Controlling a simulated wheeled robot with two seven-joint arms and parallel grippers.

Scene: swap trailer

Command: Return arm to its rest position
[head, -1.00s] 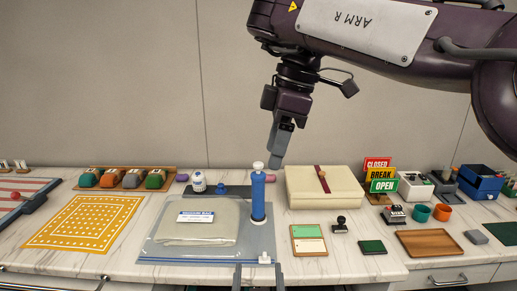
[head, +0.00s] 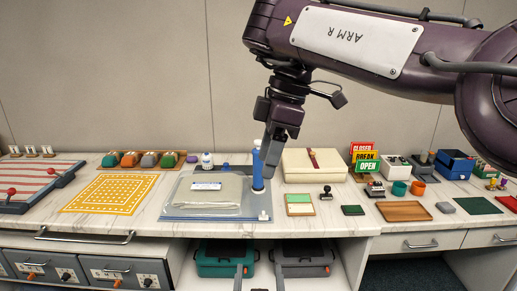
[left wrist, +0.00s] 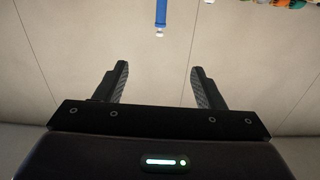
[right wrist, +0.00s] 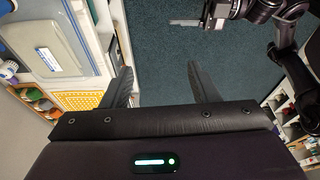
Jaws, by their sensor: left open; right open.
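My right arm, marked ARM R (head: 357,37), reaches in from the upper right in the head view. Its right gripper (head: 270,158) points down, overlapping the top of the blue bottle (head: 257,178) in the picture. It is open and empty in the right wrist view (right wrist: 160,68), with dark floor between its fingers. My left gripper (head: 258,270) shows only its two fingers at the bottom of the head view, before the open shelf. In the left wrist view (left wrist: 160,68) it is open and empty, facing the wall. Part of my left arm (right wrist: 270,12) shows in the right wrist view.
A marble counter (head: 150,210) holds a clear bag (head: 205,205), a yellow mat (head: 112,194), a cream box (head: 300,167), signs and a wooden tray (head: 404,211). A teal case (head: 215,259) and a grey case (head: 305,260) stand on the shelf below. Drawers (head: 110,268) are at left.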

